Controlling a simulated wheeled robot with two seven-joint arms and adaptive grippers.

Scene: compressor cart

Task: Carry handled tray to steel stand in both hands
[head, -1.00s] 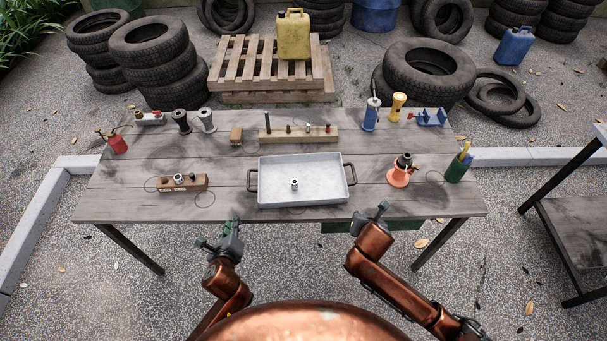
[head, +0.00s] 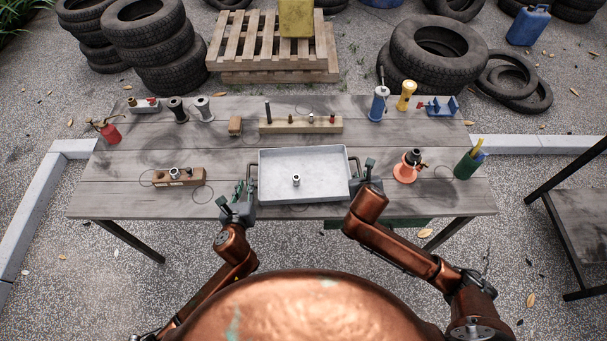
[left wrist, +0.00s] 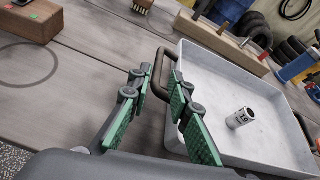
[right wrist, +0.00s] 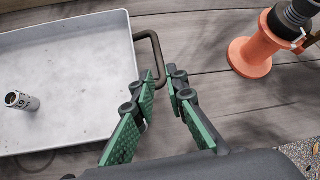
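The handled tray (head: 325,178), shallow and light grey, lies on the wooden table with a small metal socket (head: 296,180) in it. Brown handles stick out at its left and right ends. My left gripper (head: 243,195) is open at the left handle (left wrist: 158,72), which shows between its green-padded fingertips in the left wrist view. My right gripper (head: 365,173) is open at the right handle (right wrist: 157,55); its fingertips lie on either side of the handle's near part. Neither gripper is closed on a handle. A dark-framed stand (head: 583,215), perhaps the steel stand, is partly visible at right.
Around the tray on the table (head: 130,200) are a wooden block (head: 180,177), an orange spool-like piece (head: 407,168), a green cup (head: 467,163) and a long wooden rack (head: 300,125). Tyres and a pallet stand behind. Paving lies open between table and stand.

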